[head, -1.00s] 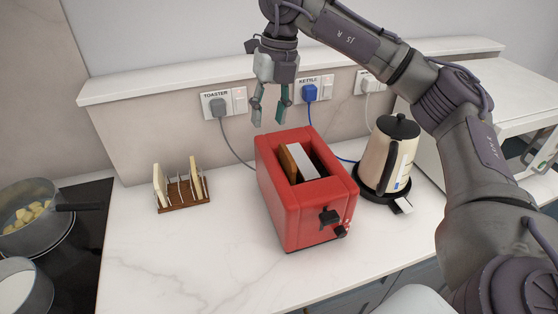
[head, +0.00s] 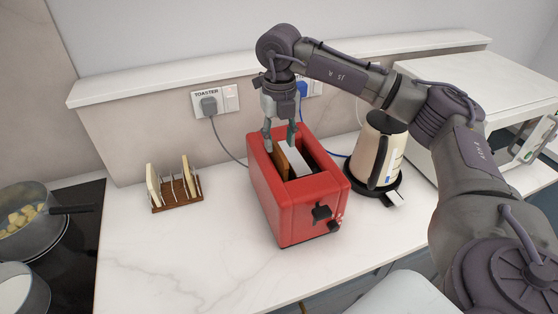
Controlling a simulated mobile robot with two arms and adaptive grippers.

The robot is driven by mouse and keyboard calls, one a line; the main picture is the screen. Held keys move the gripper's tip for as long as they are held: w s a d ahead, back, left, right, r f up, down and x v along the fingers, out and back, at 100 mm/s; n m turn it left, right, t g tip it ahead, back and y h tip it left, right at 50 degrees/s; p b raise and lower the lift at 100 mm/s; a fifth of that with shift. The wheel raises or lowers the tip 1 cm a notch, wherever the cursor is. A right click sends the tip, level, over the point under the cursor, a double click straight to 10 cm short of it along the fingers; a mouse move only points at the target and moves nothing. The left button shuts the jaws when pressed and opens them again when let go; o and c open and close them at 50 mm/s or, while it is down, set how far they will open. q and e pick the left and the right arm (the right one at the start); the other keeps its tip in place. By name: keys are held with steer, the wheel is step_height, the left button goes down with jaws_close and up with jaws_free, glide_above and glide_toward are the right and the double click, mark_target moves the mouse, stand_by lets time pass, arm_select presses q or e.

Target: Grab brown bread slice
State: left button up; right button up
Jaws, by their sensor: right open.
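The brown bread slice (head: 281,164) stands upright in the left part of the red toaster's slot (head: 293,205), with its top edge showing. A white divider (head: 298,162) lies just to its right. My right gripper (head: 280,147) points down over the far end of the toaster opening. Its fingers are apart, one on the left side near the brown slice and one near the white divider. I cannot tell whether the fingertips touch the slice. My left gripper is not in view.
A wooden rack (head: 178,192) with pale bread slices stands left of the toaster. A cream kettle (head: 376,152) is close on the right. A pot (head: 25,215) sits on the black hob at far left. The white counter in front is clear.

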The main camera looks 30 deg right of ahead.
mark_target(279, 165)
steer(key=shift+f, duration=1.3)
jaws_close()
steer(key=shift+r, duration=0.1)
